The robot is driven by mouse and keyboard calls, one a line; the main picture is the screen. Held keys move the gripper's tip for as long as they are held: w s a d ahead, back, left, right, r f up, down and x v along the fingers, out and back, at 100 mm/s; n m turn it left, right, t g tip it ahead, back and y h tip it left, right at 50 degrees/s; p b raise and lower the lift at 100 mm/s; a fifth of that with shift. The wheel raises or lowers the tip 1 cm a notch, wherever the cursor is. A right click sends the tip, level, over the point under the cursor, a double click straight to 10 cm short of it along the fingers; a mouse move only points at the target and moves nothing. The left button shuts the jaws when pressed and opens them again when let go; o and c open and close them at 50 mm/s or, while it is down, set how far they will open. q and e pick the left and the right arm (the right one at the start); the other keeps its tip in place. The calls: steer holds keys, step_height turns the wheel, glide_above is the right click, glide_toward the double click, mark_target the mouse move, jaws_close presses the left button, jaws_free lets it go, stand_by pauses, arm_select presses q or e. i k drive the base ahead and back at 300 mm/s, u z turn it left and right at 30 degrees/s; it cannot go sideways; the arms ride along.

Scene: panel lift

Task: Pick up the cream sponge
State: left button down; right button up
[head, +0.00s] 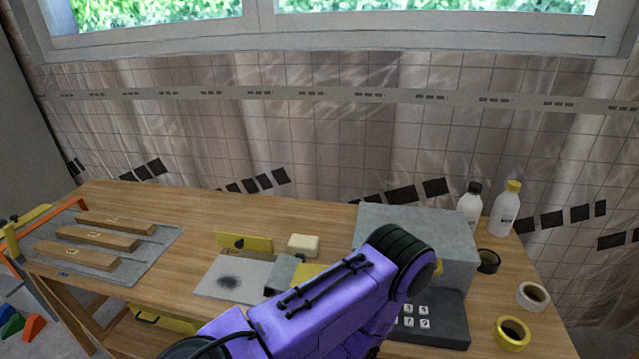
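The cream sponge (303,244) is a small pale block with rounded edges. It lies on the wooden table (330,215) near the middle, behind a yellow piece and to the left of a large grey box. Nothing is seen touching it from above. A purple arm of mine reaches in from the bottom of the head view, in front of the sponge, and covers part of the table. Neither of my grippers can be made out; whatever lies behind the purple arm is hidden.
A grey box (430,232) and a dark keypad block (445,325) stand right of the sponge. A yellow plate (243,242), a smudged white panel (232,280) and a grey block (284,272) are nearby. Bottles (506,210) and tape rolls (512,333) are far right; wooden bars (98,238) left.

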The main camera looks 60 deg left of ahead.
mark_target(309, 246)
steer(key=u, duration=2.05)
